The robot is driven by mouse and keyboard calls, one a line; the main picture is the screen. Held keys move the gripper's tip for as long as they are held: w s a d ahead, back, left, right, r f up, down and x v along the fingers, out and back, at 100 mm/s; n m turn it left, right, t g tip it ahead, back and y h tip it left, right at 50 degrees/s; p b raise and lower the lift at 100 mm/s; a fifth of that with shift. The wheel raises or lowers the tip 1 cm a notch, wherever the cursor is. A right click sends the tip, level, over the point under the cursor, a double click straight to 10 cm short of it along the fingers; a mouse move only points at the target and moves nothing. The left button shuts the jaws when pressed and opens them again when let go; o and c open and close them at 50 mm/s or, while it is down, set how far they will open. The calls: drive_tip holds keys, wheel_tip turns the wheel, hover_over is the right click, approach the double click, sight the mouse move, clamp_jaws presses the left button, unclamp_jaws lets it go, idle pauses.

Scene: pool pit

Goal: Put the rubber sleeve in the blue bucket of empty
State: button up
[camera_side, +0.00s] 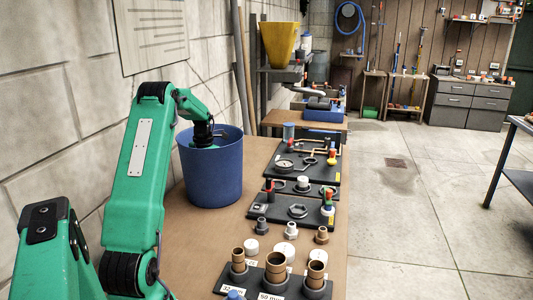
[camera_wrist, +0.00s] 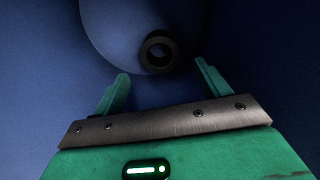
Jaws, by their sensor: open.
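The blue bucket (camera_side: 211,177) stands upright on the bench near the wall, beside my arm. My gripper reaches down into its mouth, so the fingers are hidden in the side view. In the wrist view my gripper (camera_wrist: 161,69) is open, with its two green fingers spread apart. The black ring-shaped rubber sleeve (camera_wrist: 159,67) is inside the bucket, beyond the fingertips and apart from them. Its open end faces the camera. I cannot tell whether it touches the bucket's floor. The blue inside of the bucket (camera_wrist: 260,60) fills the wrist view.
Dark boards with pipe fittings (camera_side: 298,209) lie right of the bucket. Brown pipe stubs (camera_side: 275,268) stand in front. White and grey caps (camera_side: 285,250) sit between. A yellow funnel (camera_side: 278,43) is behind. The bench is bare just right of the bucket.

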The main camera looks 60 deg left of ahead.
drive_tip(key=shift+r, duration=2.2)
